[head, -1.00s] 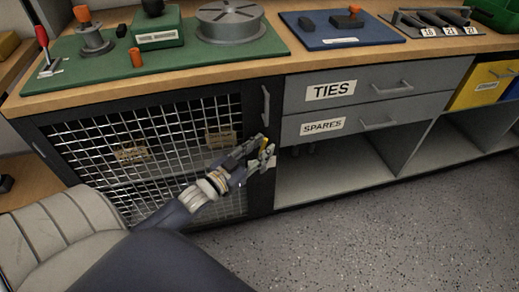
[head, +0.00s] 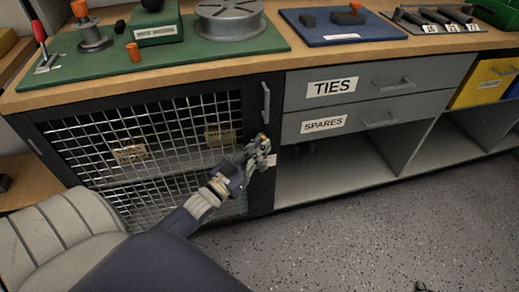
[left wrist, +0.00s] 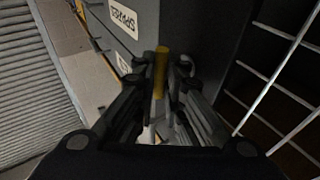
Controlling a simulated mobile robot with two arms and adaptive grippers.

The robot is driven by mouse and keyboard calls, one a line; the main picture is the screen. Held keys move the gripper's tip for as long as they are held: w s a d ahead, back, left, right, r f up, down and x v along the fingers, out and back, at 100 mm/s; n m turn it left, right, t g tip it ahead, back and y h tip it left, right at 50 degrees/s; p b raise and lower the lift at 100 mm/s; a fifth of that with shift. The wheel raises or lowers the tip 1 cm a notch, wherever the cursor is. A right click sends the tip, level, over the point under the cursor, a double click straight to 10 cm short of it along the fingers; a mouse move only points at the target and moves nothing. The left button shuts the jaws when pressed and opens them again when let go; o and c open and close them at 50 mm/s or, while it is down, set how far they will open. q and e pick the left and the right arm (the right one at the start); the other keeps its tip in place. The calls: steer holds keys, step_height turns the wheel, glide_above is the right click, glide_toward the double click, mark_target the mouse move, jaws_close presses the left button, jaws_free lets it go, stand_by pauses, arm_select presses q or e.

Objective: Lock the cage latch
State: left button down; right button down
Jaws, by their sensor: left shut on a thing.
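The cage door (head: 75,160) is a dark frame with wire mesh at the left of the bench front, and it looks closed. My left gripper (head: 260,150) is at the door's right frame, below the vertical door handle (head: 266,102). In the left wrist view a yellow latch lever (left wrist: 160,72) stands between the fingers of my left gripper (left wrist: 167,68), which are shut on it. In the head view the gripper mostly hides the latch, so its exact angle cannot be told. My right gripper is not in view.
Drawers marked TIES (head: 370,82) and SPARES (head: 365,120) are right of the cage, above an open shelf (head: 335,180). A green mat (head: 175,55) with a reel (head: 229,25) lies on the bench top. The floor (head: 380,235) in front is largely clear.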

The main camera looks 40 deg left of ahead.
arm_select(q)
steer(key=shift+t, duration=0.3)
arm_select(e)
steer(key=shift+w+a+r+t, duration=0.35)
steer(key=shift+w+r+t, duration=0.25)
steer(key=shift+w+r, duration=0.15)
arm_select(q)
steer(key=c, duration=1.7)
jaws_free()
steer(key=shift+o, duration=0.2)
steer(key=v, duration=1.2)
